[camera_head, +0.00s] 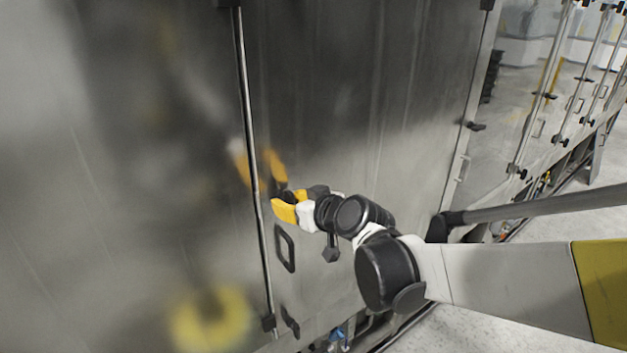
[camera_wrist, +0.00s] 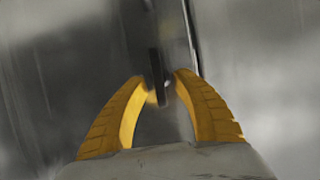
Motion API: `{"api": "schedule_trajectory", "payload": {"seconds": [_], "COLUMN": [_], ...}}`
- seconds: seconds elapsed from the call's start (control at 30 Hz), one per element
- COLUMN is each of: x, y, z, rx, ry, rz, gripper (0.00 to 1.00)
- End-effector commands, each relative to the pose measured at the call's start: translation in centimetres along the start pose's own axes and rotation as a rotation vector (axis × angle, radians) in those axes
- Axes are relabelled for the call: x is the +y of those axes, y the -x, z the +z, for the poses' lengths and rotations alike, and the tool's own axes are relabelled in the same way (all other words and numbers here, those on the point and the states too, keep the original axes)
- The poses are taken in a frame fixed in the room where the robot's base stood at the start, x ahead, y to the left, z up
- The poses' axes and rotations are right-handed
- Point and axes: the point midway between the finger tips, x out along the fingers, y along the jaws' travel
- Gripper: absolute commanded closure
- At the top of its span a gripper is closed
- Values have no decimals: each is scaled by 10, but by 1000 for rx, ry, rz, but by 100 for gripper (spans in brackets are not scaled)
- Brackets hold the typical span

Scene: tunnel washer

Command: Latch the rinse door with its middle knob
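The rinse door appears to be the big steel panel (camera_head: 360,110) in the head view, with a long vertical rod (camera_head: 248,120) along its left edge. A black knob (camera_wrist: 157,72), seemingly the middle one, shows edge-on in the wrist view. My gripper (camera_wrist: 163,78) has its two yellow fingers either side of this knob, with a gap still visible on the right. In the head view my gripper (camera_head: 281,203) is close to the door beside the rod and hides the middle knob. Firm contact cannot be told.
A rectangular pull handle (camera_head: 285,248) sits below my gripper. Black knobs show at the rod's bottom (camera_head: 268,322) and top (camera_head: 228,3). More doors with rods and knobs (camera_head: 545,96) run off to the right. Pale floor (camera_head: 470,330) lies below.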

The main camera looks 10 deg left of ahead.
Motion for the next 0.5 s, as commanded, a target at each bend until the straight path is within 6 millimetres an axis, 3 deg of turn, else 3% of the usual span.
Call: {"api": "schedule_trajectory", "payload": {"seconds": [0.17,0.27,0.3,0.5], "x": [0,0,0,0], "y": [0,0,0,0], "z": [0,0,0,0], "rx": [0,0,0,0], "ry": [0,0,0,0], "rz": [0,0,0,0], "gripper": [68,96,100,100]}}
